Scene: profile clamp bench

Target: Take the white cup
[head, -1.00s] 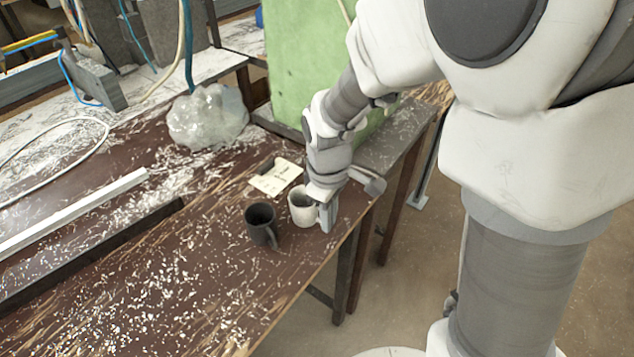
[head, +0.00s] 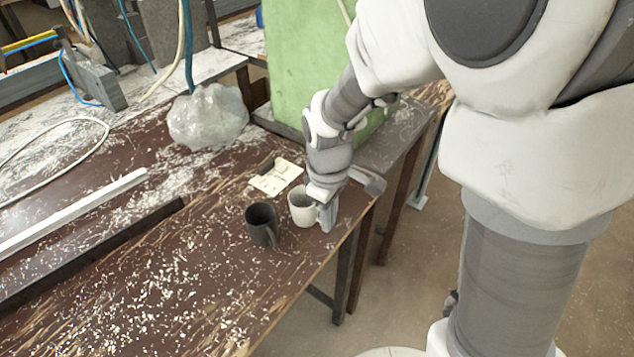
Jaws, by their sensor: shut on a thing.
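The white cup (head: 301,208) stands upright on the brown bench, near its right end. My gripper (head: 326,214) points down at the cup's right side and is shut on it there, where the handle is. The fingers partly hide that side of the cup. I cannot make out the exact contact of both fingers. The cup appears to be on the bench top.
A dark grey mug (head: 262,225) stands close to the left of the white cup. A paper note (head: 276,178) lies behind, with a small dark object on it. A clear crumpled bag (head: 208,117) sits farther back. The shavings-strewn bench (head: 150,290) is open at front left.

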